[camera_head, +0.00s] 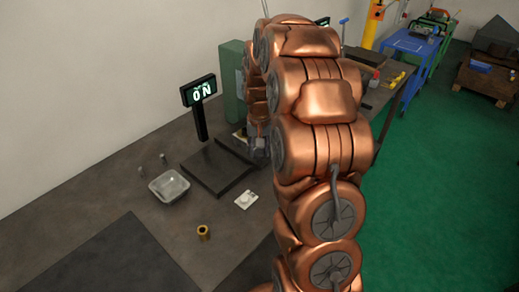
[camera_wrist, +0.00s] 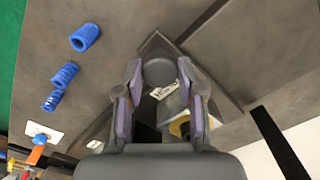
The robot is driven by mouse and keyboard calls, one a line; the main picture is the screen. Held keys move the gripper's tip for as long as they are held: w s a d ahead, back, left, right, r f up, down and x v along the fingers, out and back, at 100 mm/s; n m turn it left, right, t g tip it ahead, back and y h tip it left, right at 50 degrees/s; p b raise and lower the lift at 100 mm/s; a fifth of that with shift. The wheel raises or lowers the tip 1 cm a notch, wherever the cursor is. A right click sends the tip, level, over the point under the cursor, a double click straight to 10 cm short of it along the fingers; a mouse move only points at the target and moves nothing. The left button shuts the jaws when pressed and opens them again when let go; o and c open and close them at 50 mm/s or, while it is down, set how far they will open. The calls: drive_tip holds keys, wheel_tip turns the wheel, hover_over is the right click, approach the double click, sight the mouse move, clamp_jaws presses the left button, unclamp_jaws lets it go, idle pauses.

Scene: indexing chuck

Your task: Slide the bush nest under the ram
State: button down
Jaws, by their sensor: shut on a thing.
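In the wrist view my gripper (camera_wrist: 160,72) has its two purple-padded fingers closed on a round grey knob (camera_wrist: 160,68). Just below the knob, between and behind the fingers, a pale block (camera_wrist: 174,106) shows with a brass ring (camera_wrist: 179,127), partly hidden by the right finger. It looks like the bush nest, but its full outline is hidden. In the head view my gripper (camera_head: 258,146) is mostly hidden behind my copper arm, beside the green press column (camera_head: 234,80). The ram cannot be made out in either view.
A metal tray (camera_head: 169,198), a brass bush (camera_head: 203,232) and a white plate (camera_head: 246,201) lie on the bench. Blue pieces (camera_wrist: 85,37) lie at the wrist view's left.

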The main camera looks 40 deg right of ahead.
drive_tip(key=d, duration=0.2)
drive_tip(key=w+d+b, duration=0.1)
drive_tip(key=d, duration=0.1)
drive_tip(key=shift+d+b, duration=0.2)
drive_tip(key=shift+b, duration=0.1)
drive_tip(key=c, duration=0.7)
unclamp_jaws()
wheel_tip(320, 180, up, 12)
idle(0.4)
